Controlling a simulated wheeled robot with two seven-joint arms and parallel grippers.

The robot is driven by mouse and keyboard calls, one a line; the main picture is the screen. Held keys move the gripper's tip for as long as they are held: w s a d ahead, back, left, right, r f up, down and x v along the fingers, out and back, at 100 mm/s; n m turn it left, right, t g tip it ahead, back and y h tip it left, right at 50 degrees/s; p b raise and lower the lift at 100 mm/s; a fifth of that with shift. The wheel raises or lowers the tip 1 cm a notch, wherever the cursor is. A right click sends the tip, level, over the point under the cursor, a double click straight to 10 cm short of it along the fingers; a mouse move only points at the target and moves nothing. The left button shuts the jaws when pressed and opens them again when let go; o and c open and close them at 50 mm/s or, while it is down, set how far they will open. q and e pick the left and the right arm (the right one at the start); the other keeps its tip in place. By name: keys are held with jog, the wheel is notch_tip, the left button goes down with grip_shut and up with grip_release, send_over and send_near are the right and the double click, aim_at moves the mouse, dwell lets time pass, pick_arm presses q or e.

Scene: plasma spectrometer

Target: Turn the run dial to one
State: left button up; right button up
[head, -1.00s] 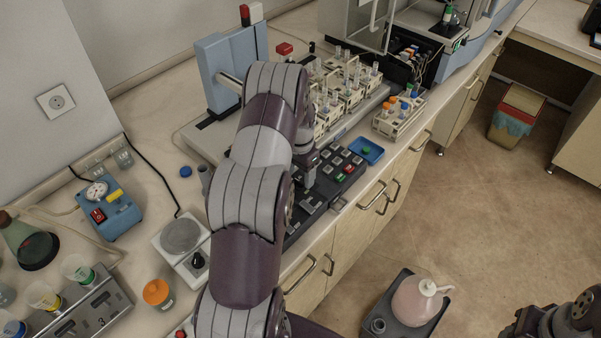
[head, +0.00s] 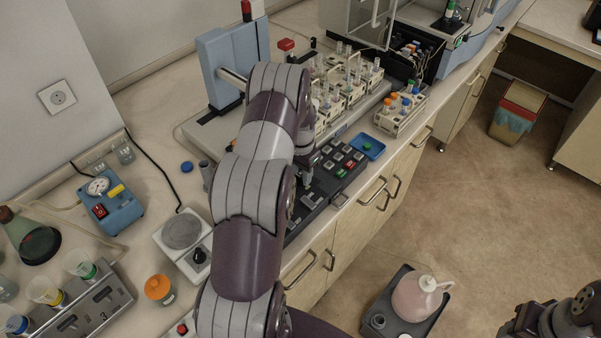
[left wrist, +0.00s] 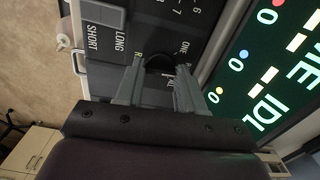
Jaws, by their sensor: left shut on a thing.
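The run dial (left wrist: 160,62) is a small dark round knob on the dark control panel, beside printed labels including "ONE" in the left wrist view. My left gripper (left wrist: 157,74) is shut on it, with one finger on each side. The fingers cover part of the lettering, so the dial's pointer cannot be read. In the head view the left gripper (head: 307,180) reaches down to the keypad panel (head: 338,168), and my arm hides part of the panel. A green screen (left wrist: 268,75) reading "IDLE" lies right of the dial in the left wrist view.
Sample racks (head: 345,88) with tubes stand behind the panel. A blue tray (head: 368,147) and another tube rack (head: 402,112) lie to its right. A balance (head: 182,235) and an orange-capped jar (head: 158,289) stand left of my arm. The floor in front is partly open.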

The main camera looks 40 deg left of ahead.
aim_at(300, 177)
pick_arm(q)
jog(key=n+b, duration=0.1)
jog(key=n, duration=0.3)
jog(key=shift+f, duration=0.1)
jog(key=n+b, duration=0.1)
jog(key=n, duration=0.4)
dwell(0.5)
jog(key=o, duration=1)
jog(key=shift+o, duration=0.2)
notch_tip(300, 177, up, 13)
jog(key=shift+b, duration=0.45)
